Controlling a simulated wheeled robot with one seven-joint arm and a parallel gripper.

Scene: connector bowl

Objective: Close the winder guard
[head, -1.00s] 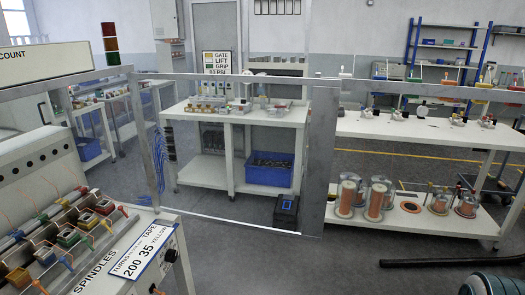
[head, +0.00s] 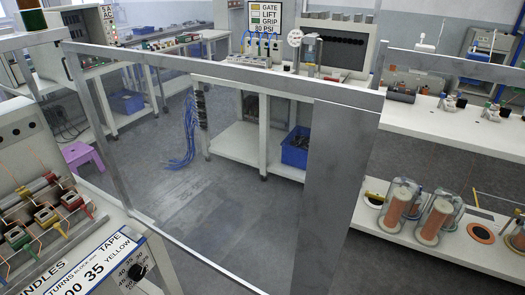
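The winder (head: 28,130) stands at the left edge in the head view, with its row of colored spindles (head: 45,215) and its settings label (head: 95,262) in front. The winder guard (head: 215,70) is a large metal frame that I can see through, reaching from near the winder across the middle of the view. Its left post (head: 96,125) rises beside the winder, and a wide grey plate (head: 325,190) forms its right side. The guard's lower right corner is cut off by the picture edge. I cannot tell whether anything touches it. My gripper is not in view.
Beyond the guard are a white bench with a blue bin (head: 295,148) and a gauge sign (head: 265,18). A low shelf (head: 450,250) at right holds copper-wound spools in clear covers (head: 398,205). A purple stool (head: 85,155) stands at left. Grey floor (head: 220,220) shows through the guard.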

